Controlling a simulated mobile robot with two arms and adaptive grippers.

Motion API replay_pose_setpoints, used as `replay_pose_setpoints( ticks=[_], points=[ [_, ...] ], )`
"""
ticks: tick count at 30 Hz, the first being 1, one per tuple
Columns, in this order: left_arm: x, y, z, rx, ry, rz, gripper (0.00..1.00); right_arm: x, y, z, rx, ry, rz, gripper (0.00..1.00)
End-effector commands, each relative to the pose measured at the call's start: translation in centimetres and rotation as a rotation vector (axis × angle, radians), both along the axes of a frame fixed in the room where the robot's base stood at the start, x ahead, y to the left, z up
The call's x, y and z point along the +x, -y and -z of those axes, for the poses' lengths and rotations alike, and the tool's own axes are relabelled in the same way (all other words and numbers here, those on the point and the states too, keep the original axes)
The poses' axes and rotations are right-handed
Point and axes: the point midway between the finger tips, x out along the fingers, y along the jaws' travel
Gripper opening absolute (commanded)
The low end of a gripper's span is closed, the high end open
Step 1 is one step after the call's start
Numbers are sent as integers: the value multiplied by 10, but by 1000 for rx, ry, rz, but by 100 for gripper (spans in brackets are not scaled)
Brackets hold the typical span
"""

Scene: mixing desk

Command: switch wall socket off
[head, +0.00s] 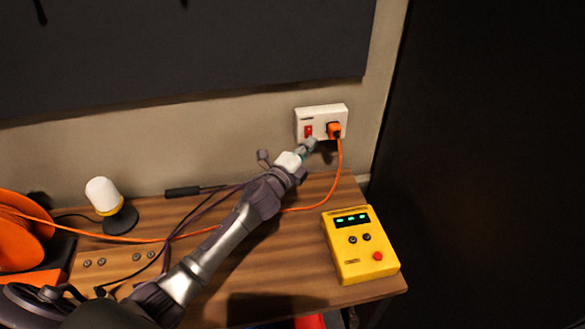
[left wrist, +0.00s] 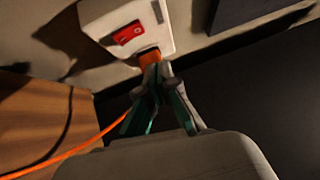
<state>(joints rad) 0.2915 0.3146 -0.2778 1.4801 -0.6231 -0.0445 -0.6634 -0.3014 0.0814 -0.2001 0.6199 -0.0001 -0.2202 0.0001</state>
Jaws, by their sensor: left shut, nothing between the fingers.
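The white wall socket (head: 321,112) is on the wall above the desk, at the upper right of the head view. It carries a red switch (head: 308,131) on its left side and an orange plug (head: 334,130) on its right. In the left wrist view the red switch (left wrist: 128,34) is at upper left and the orange plug (left wrist: 149,56) is partly hidden behind my fingers. My left gripper (head: 308,147) is shut and empty, just below the socket; its fingertips (left wrist: 157,68) appear in front of the plug. I cannot tell whether they touch it. My right gripper is not in view.
An orange cord (head: 334,179) hangs from the plug and runs left across the wooden desk (head: 281,253). A yellow box (head: 360,247) with green lights stands at the desk's right. A white-topped lamp (head: 103,196) and an orange reel (head: 22,235) are at left.

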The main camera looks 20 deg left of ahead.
Motion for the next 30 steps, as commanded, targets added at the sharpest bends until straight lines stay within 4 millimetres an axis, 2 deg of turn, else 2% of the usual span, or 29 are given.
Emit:
replay_pose_setpoints(
  ticks=[3,7,15,21,25,30],
  points=[
    [-18,-4,1,2,-2,1,0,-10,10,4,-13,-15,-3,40],
    [-37,-8,0,3,-1,1,0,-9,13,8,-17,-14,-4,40],
    [-80,-15,-3,1,-2,2,0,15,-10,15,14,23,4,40],
    [-92,-18,-6,0,-2,1,0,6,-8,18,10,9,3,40],
    [-93,-18,-7,-1,-2,0,0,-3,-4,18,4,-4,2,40],
    [-93,-18,-7,0,-1,1,0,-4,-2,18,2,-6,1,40]
  ],
)
